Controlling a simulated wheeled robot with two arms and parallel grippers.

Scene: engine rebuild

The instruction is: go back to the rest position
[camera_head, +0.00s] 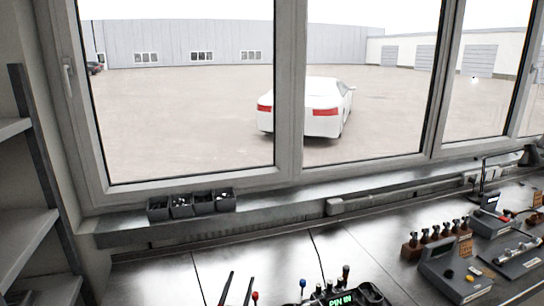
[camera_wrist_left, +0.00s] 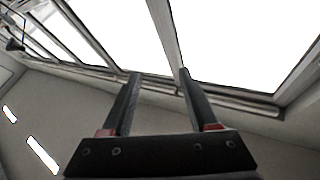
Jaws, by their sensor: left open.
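My left gripper (camera_head: 242,277) shows at the bottom edge of the head view as two thin dark fingers pointing up, with a gap between them. In the left wrist view my left gripper (camera_wrist_left: 157,75) has its two long fingers spread apart, with nothing between them. It points up toward bright windows and the ceiling. The rest of the left arm is hidden below the head view's edge. My right gripper is in neither view.
A device with a green display (camera_head: 342,299) stands at the bottom middle. Small bins (camera_head: 181,206) sit on the sill. A grey console (camera_head: 452,274) and a wooden tool rack (camera_head: 412,249) stand right. Shelves (camera_head: 25,232) stand left.

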